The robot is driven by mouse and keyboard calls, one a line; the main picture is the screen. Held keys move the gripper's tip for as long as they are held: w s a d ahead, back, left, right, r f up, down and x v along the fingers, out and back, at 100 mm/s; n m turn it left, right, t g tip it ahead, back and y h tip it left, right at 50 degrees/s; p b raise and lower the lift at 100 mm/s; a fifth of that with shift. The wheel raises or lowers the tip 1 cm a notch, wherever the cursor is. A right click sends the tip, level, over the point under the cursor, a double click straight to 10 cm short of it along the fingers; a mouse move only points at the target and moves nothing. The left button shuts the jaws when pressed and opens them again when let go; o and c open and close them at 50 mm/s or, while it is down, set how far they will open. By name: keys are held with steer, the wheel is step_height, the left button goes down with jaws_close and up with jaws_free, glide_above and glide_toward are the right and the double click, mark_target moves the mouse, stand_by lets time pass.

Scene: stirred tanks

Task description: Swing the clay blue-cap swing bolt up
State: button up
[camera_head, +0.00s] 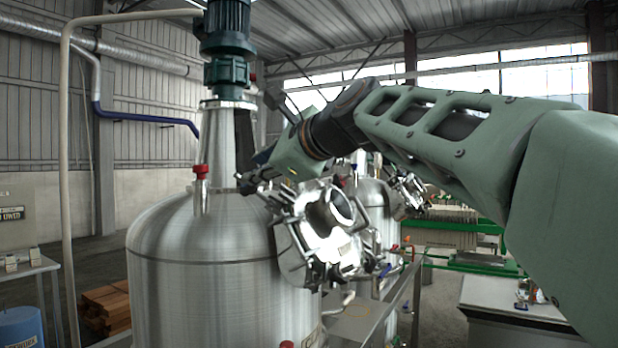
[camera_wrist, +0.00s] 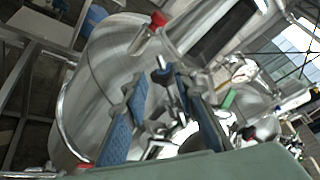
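A shiny steel manway (camera_head: 322,232) with several clamp bolts around its rim sits on the side of the large steel tank (camera_head: 200,275). A small blue piece (camera_head: 385,270) shows at its lower right; I cannot tell whether it is the cap of the clay swing bolt. My gripper (camera_head: 250,172) is beside the tank's upper right, above and left of the manway. In the wrist view my gripper (camera_wrist: 161,82) has its two blue-padded fingers apart. A small dark metal part (camera_wrist: 162,66) shows beyond the fingertips; I see no contact. The manway is partly hidden behind the fingers there.
A red-capped fitting (camera_head: 200,172) stands on the tank's shoulder, left of my gripper. A green motor (camera_head: 227,40) rises above the tank. A second tank (camera_head: 372,205) stands behind. A metal rail (camera_head: 405,290) runs at the right of the manway.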

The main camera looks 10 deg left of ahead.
mark_target(240, 177)
steer(key=p+x, duration=0.2)
steer(key=x, duration=0.8)
steer(key=shift+d, duration=0.1)
steer(key=shift+c, duration=0.4)
jaws_close()
